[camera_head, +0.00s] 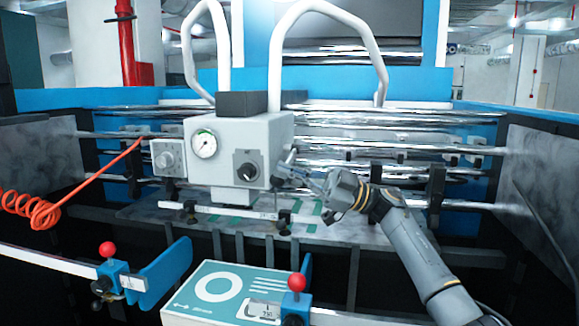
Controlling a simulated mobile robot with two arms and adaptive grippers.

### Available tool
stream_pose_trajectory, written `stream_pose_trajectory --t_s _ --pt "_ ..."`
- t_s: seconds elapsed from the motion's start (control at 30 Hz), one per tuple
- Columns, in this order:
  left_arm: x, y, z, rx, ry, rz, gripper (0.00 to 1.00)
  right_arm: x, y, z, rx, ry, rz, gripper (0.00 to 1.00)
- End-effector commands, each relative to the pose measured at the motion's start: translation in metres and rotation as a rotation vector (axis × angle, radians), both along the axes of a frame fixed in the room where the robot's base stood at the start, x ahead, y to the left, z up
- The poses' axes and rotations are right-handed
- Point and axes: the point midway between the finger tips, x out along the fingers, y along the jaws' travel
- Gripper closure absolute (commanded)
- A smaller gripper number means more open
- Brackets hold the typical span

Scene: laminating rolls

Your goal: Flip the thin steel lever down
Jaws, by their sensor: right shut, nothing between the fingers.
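A light grey control box (236,150) hangs in the middle of the machine, with a round gauge (204,144) and a dark rotary knob (247,172) on its front. My right gripper (287,172) reaches in from the lower right, its fingers shut and empty, at the right side of the box. A small thin steel piece (291,155) shows at the box's right edge, just above the fingertips. It may be the lever, but it is too small and crowded to tell its angle or whether my fingers touch it. My left gripper is not in view.
Steel rollers (400,145) run across behind the box. White curved tubes (275,50) rise above it. An orange coiled hose (40,208) hangs at left. Red-knobbed blue clamps (108,268) and a teal-and-white box (222,290) stand in front.

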Motion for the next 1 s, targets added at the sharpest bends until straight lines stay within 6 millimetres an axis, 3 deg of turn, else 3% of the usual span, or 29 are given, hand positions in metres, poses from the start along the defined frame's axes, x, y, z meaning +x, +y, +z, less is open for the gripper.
stream_pose_trajectory --t_s 0.3,0.73,1.0 --pt "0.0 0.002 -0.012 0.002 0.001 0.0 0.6 0.0 0.0 -0.015 -0.04 -0.126 0.001 1.0" --pt "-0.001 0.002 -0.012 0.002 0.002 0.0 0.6 0.0 0.0 -0.017 -0.045 -0.131 0.0 1.0" --pt "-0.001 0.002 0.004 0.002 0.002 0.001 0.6 -0.002 0.002 0.0 -0.045 -0.134 0.001 1.0"
